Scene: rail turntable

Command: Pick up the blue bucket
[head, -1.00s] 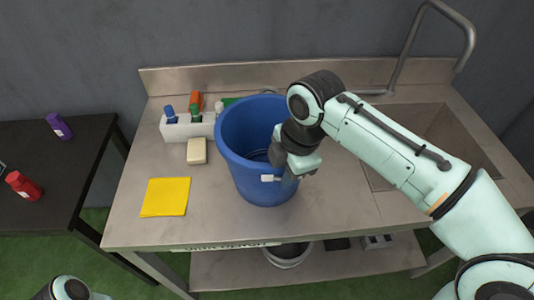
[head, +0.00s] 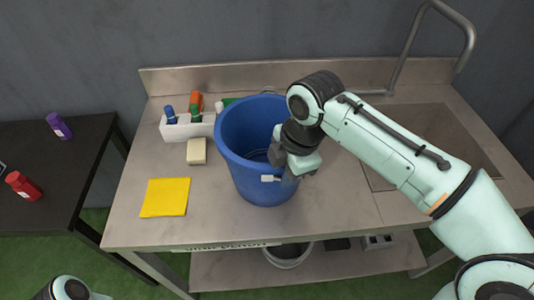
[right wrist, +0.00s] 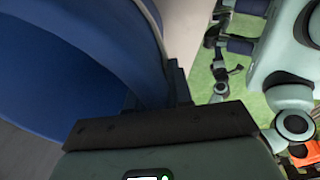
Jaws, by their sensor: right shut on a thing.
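The blue bucket (head: 258,185) stands upright on the steel sink bench (head: 330,215), left of the sink, and looks empty from above. My right gripper (head: 274,178) is at its front right side and is shut on the bucket's rim. In the right wrist view the bucket's blue wall and rim (right wrist: 75,55) fill the left side and run up to the gripper (right wrist: 178,90). The fingertips are largely hidden there. Of my left arm only a link shows at the bottom left of the head view; its gripper is out of view.
A white caddy (head: 185,130) with bottles stands left of the bucket, near a beige sponge (head: 196,151). A yellow cloth (head: 166,197) lies at the front left. The sink (head: 440,140) and its tall faucet (head: 404,50) are at the right. A dark side table (head: 60,165) holds bottles.

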